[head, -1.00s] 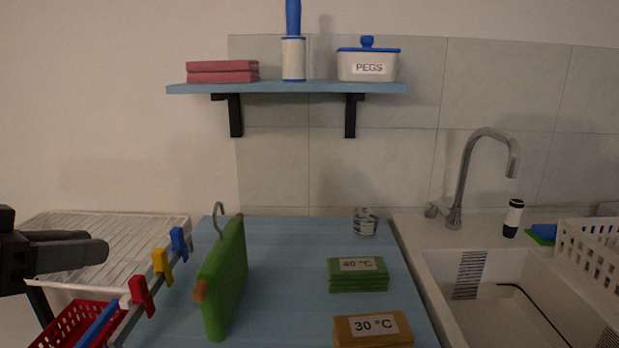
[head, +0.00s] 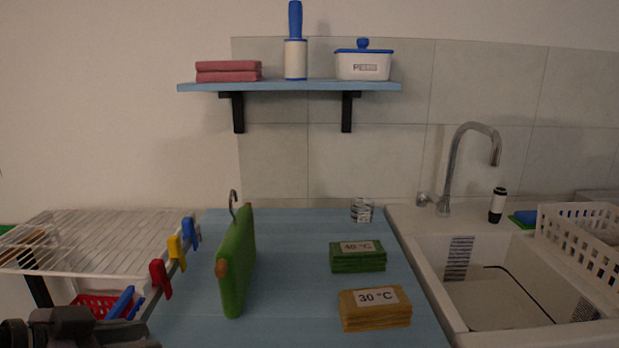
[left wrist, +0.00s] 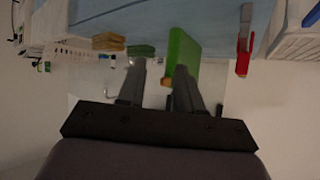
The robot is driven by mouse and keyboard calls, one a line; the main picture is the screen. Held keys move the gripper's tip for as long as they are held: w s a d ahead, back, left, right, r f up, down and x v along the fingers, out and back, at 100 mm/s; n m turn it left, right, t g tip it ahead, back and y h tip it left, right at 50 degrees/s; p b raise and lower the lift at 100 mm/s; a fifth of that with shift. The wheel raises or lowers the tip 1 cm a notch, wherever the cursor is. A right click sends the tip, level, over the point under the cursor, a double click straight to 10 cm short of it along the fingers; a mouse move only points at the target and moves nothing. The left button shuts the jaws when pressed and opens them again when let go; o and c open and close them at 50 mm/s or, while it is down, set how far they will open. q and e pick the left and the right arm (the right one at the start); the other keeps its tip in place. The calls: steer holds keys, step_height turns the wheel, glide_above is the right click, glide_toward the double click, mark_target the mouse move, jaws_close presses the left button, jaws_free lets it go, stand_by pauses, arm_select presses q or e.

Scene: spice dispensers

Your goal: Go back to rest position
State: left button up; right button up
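My left gripper (head: 145,338) shows low at the left edge of the head view, below the drying rack and partly cut off by the frame. In the left wrist view my left gripper (left wrist: 160,72) has its two dark fingers apart with nothing between them. A green folded cloth on a hanger (head: 237,262) stands upright on the blue worktop (head: 290,300), to the right of my gripper. The green cloth (left wrist: 183,55) appears beyond the fingertips in the wrist view, apart from them. My right gripper is in neither view.
A white wire rack (head: 100,240) with red, yellow and blue pegs (head: 174,248) is at the left, above a red basket (head: 90,305). Green (head: 357,257) and tan (head: 375,310) cloth stacks lie on the worktop. A sink (head: 500,285) is right; a shelf (head: 290,86) hangs above.

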arm_select(q)
steer(key=s+f+n+g+y, duration=0.3)
steer(key=s+f, duration=0.5)
steer(key=f, duration=0.4)
steer(key=s+f+n+g+y, duration=0.3)
steer(key=s+f, duration=0.5)
steer(key=f, duration=0.4)
steer(key=w+d+f+t+h+p, duration=0.1)
steer(key=w+d+f+t+p, duration=0.2)
steer(key=w+f+t+p, duration=0.1)
steer(key=shift+w+d+f+m+t+h, duration=0.25)
steer(key=shift+w+f+m+t, duration=0.2)
steer(key=shift+w+t, duration=0.85)
steer(key=shift+s+f+t, duration=0.1)
steer(key=shift+s+t, duration=0.1)
steer(key=shift+t, duration=0.1)
